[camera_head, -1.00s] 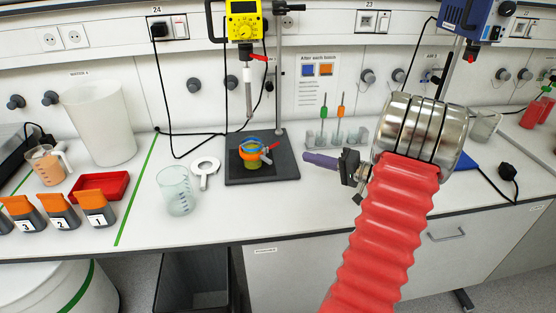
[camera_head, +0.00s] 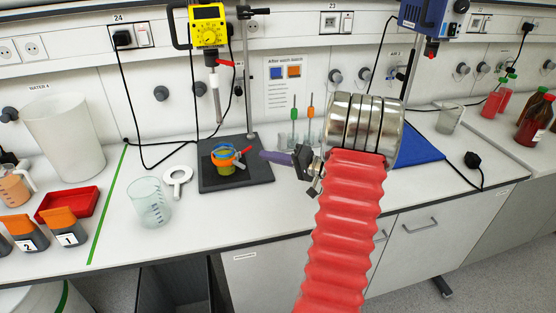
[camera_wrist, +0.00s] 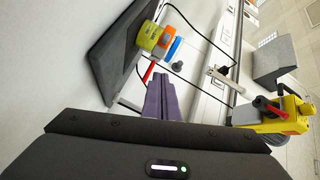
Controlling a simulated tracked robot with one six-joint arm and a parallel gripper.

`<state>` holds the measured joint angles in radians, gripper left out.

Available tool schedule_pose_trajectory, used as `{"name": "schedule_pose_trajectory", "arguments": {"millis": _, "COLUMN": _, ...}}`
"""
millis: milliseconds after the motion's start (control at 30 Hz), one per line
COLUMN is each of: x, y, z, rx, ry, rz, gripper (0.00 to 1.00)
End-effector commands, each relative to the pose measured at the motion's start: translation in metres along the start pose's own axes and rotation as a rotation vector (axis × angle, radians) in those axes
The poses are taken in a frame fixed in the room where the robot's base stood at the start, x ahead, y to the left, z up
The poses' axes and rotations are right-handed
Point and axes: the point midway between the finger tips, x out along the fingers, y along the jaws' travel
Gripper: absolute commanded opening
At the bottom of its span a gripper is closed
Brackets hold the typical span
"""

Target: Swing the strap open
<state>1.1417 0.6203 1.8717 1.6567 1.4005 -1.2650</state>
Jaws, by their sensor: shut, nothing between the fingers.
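A small yellow-green jar (camera_head: 225,169) stands on the dark base of a lab stand. An orange band (camera_head: 223,160) circles its upper part, with a blue strap (camera_head: 224,147) at its top and a red lever (camera_head: 246,150) sticking out right. In the wrist view the jar (camera_wrist: 147,36), orange band (camera_wrist: 160,42), blue strap (camera_wrist: 173,47) and red lever (camera_wrist: 150,71) lie ahead of the fingers. My gripper (camera_head: 264,155) has purple fingers, shut and empty, just right of the lever, pointing at the jar. Whether fingertips touch the lever is unclear. It also shows in the wrist view (camera_wrist: 160,80).
A yellow stirrer (camera_head: 208,26) and its shaft hang above the jar from the stand pole (camera_head: 249,90). A glass beaker (camera_head: 149,203) and white ring-shaped piece (camera_head: 177,182) stand left.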

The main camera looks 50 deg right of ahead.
Motion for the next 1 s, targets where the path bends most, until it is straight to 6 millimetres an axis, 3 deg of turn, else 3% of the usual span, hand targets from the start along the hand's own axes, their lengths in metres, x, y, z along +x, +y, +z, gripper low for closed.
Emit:
{"name": "schedule_pose_trajectory", "arguments": {"millis": 267, "x": 0.038, "y": 0.000, "z": 0.001, "rx": 0.000, "ry": -0.002, "rz": -0.001, "gripper": 0.00}}
{"name": "schedule_pose_trajectory", "arguments": {"millis": 600, "x": 0.045, "y": 0.000, "z": 0.035, "rx": 0.001, "ry": 0.000, "rz": 0.000, "gripper": 0.00}}
{"name": "schedule_pose_trajectory", "arguments": {"millis": 1000, "x": 0.047, "y": -0.002, "z": 0.044, "rx": 0.000, "ry": -0.002, "rz": 0.001, "gripper": 0.00}}
